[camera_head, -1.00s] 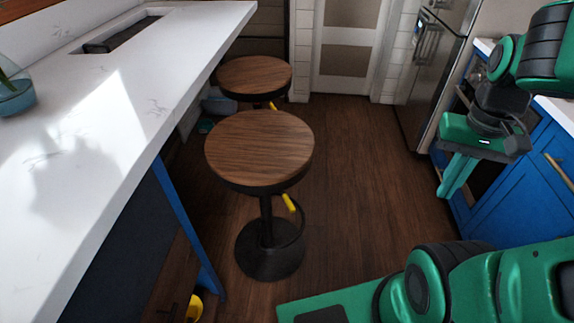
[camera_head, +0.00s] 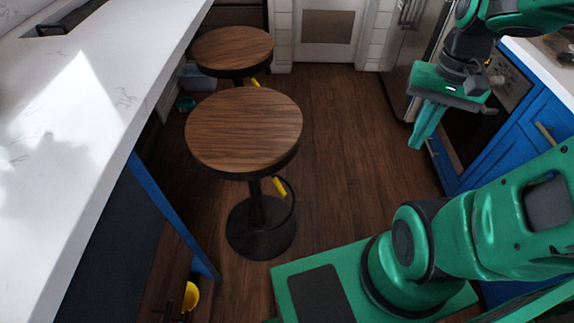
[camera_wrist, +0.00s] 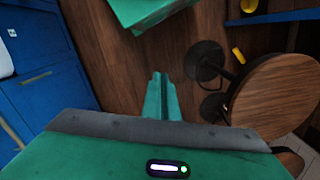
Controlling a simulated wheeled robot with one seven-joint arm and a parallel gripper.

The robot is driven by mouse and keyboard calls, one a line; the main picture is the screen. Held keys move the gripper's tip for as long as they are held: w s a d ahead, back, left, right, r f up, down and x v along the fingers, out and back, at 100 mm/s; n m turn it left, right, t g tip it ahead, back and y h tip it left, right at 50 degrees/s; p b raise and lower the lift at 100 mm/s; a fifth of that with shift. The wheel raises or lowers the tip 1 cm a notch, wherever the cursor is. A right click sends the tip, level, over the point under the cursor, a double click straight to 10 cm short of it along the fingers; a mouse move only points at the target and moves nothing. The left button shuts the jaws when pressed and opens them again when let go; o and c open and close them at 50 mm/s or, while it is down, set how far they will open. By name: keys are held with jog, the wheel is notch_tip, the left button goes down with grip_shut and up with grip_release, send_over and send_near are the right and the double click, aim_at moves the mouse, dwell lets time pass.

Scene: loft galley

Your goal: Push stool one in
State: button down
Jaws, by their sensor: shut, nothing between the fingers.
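Two round stools with wooden seats and black pedestal bases stand beside the white counter. The nearer stool (camera_head: 244,128) is in the middle of the head view, its yellow lever (camera_head: 279,186) below the seat. The farther stool (camera_head: 232,48) is behind it. I cannot tell which is stool one. My gripper (camera_head: 418,146) is shut and empty, pointing down, well to the right of both stools and touching neither. In the wrist view my shut fingers (camera_wrist: 158,92) show over the floor, with a stool seat (camera_wrist: 275,97) to the right.
The white counter (camera_head: 92,120) runs along the left, with a blue leg (camera_head: 172,215) under it. Blue cabinets (camera_head: 520,130) and a steel fridge (camera_head: 406,55) stand at the right. The wooden floor (camera_head: 345,140) between is clear.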

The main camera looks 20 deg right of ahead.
jog(key=w+a+f+m+g+y, duration=0.1)
jog(key=w+a+f+m+y, duration=0.4)
jog(key=w+f, duration=0.4)
jog(key=w+a+f+m+g+y, duration=0.1)
jog(key=w+a+f+m+y, duration=0.2)
jog(key=w+a+f, duration=0.6)
jog(key=s+a+f, duration=0.1)
jog(key=a+f, duration=0.4)
jog(key=a, duration=0.4)
jog(key=shift+a, duration=0.25)
